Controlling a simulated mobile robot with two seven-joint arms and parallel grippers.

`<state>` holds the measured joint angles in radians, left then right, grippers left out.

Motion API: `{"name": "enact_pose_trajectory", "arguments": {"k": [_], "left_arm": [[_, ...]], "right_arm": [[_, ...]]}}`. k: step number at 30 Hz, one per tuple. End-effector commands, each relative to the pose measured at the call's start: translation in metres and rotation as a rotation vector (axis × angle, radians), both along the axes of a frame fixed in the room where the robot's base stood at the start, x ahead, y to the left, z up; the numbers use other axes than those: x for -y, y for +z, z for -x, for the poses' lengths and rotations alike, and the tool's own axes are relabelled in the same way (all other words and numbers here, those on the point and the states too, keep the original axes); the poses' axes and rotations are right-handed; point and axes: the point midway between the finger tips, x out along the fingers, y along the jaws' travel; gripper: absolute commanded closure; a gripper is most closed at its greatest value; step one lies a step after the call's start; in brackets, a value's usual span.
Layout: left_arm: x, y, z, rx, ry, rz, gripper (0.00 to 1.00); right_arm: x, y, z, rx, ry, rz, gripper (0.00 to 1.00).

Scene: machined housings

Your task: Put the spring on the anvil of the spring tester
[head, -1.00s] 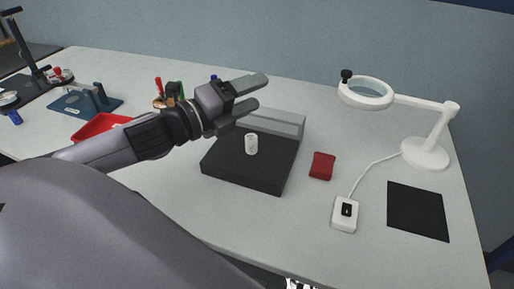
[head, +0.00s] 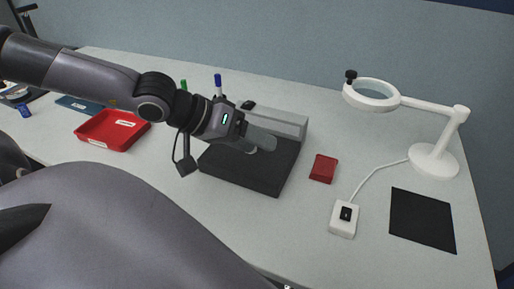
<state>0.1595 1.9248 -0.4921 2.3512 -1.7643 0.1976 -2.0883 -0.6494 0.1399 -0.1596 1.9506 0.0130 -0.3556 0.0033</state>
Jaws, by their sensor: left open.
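The spring stood as a small white coil on the black block (head: 235,174) a second ago. Now my left gripper (head: 263,143) covers that spot, and at most a small pale bit of the spring shows beside the fingers. The gripper is open, its fingers low over the block and pointing right. I cannot tell whether the spring is between the fingers. I cannot clearly make out the spring tester or its anvil. A dark upright stand is cut off at the far left edge. My right gripper is not in view.
A grey ledge (head: 285,122) runs along the block's back. A red tray (head: 112,132) lies at left, a red pad (head: 323,168) to the right. A white magnifier lamp (head: 433,160), a switch box (head: 344,219) and a black mat (head: 422,219) are farther right.

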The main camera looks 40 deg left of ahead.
Motion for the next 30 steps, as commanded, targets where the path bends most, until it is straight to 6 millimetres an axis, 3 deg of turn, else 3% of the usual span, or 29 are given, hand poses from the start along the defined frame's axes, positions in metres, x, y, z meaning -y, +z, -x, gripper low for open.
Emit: {"name": "enact_pose_trajectory", "arguments": {"k": [3,9,30], "left_arm": [[-0.034,-0.005,0.002,0.075,-0.089,-0.285,0.39],[-0.066,-0.005,0.005,0.129,-0.176,-0.548,0.39],[-0.067,-0.034,-0.028,0.135,-0.190,-0.580,0.39]], "right_arm": [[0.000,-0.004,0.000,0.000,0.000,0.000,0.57],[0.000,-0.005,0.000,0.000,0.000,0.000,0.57],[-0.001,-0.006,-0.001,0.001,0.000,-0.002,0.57]]}}
